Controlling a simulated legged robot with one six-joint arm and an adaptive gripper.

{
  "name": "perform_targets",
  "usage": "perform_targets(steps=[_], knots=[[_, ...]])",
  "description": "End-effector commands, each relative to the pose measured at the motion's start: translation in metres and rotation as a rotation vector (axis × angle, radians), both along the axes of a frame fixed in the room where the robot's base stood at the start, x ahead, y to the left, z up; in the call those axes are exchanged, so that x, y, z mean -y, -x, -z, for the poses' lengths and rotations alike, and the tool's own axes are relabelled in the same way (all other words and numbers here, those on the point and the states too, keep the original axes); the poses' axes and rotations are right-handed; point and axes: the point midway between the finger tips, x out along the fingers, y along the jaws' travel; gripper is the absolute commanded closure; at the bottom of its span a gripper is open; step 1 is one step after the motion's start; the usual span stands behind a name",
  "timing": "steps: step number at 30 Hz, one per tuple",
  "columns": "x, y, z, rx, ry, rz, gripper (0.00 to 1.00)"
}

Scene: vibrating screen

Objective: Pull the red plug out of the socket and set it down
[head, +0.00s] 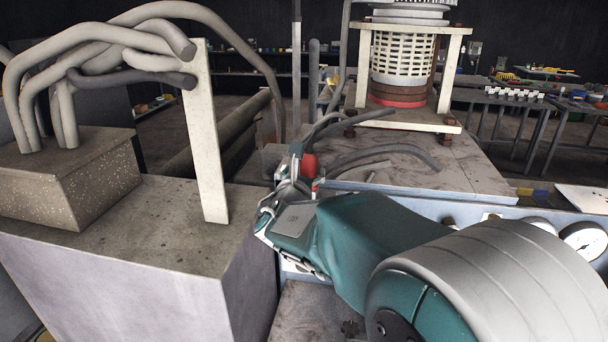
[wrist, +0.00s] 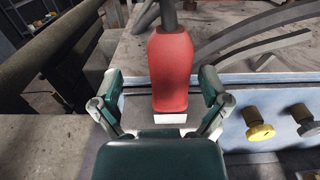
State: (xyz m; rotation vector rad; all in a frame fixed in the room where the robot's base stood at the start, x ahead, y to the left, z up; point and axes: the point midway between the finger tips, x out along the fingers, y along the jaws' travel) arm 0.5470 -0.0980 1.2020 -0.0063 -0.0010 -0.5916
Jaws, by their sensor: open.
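The red plug (wrist: 170,70) stands upright in the wrist view, with a dark cable rising from its top. Its lower end meets a small white piece, the socket (wrist: 168,118), on the blue-grey panel. My gripper (wrist: 160,98) is open, with one finger on each side of the plug's lower part and visible space between fingers and plug. In the head view the plug (head: 309,163) shows just beyond my gripper (head: 290,190), which partly hides it. The socket is hidden there behind my arm.
Brass knobs (wrist: 257,124) stick out of the panel right of the plug. Gauges (head: 583,240) sit on the panel at right. Loose grey hoses (head: 385,158) lie on the bench behind. A grey block (head: 130,225) with a white post (head: 205,135) stands at left.

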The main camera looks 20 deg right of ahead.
Motion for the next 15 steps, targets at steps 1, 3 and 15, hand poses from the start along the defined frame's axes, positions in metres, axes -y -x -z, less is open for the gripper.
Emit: perform_targets(steps=[1,3,15], knots=[[0.0062,-0.0052,0.0011,-0.002,-0.001,0.003,0.05],[0.01,-0.0095,0.0006,0.0,-0.004,0.003,0.05],[0.0072,-0.0109,0.0005,0.0,0.0,0.001,0.72]])
